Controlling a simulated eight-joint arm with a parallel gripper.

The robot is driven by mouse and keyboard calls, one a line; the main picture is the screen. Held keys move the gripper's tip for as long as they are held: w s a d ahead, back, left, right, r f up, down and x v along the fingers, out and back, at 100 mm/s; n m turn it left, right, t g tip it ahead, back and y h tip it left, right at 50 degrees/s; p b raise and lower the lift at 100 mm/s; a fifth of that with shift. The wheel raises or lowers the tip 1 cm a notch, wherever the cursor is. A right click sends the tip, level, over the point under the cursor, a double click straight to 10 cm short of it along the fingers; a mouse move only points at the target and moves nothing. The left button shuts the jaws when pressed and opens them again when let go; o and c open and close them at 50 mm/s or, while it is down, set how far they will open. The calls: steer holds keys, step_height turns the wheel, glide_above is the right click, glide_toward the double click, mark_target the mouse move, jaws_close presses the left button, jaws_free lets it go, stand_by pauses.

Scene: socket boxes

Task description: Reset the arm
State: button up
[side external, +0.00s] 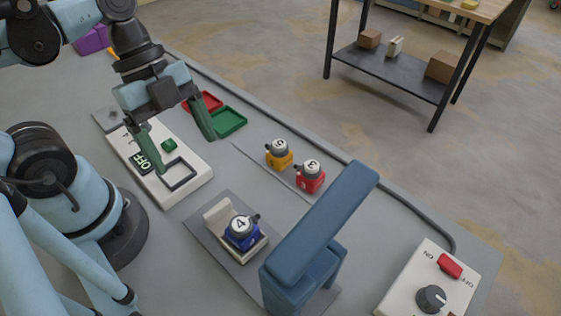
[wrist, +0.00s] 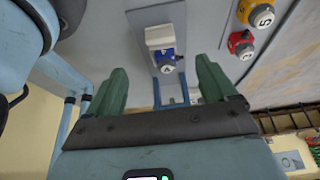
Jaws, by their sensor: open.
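My gripper (side external: 182,150) has green fingers spread apart with nothing between them. In the side external view it hangs above the white OFF panel (side external: 196,182) and the small green block on that panel. In the wrist view the gripper (wrist: 168,88) also shows open and empty. A blue block numbered 4 (side external: 241,232) sits in a white holder on a grey plate; it also shows in the wrist view (wrist: 167,62). An orange block (side external: 279,155) and a red block numbered 3 (side external: 310,177) stand side by side behind it.
A blue press-like stand (side external: 320,235) rises right of the blue block. A control box (side external: 425,285) with a red switch and a dark knob is at the lower right. Red (side external: 208,102) and green (side external: 229,122) trays lie behind my gripper. A cable runs along the table's far edge.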

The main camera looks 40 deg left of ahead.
steer(key=shift+r, duration=0.1)
steer(key=w+a+n+t+y, duration=0.4)
steer(key=w+a+n+t, duration=0.3)
steer(key=w+n, duration=0.5)
steer(key=shift+n, duration=3)
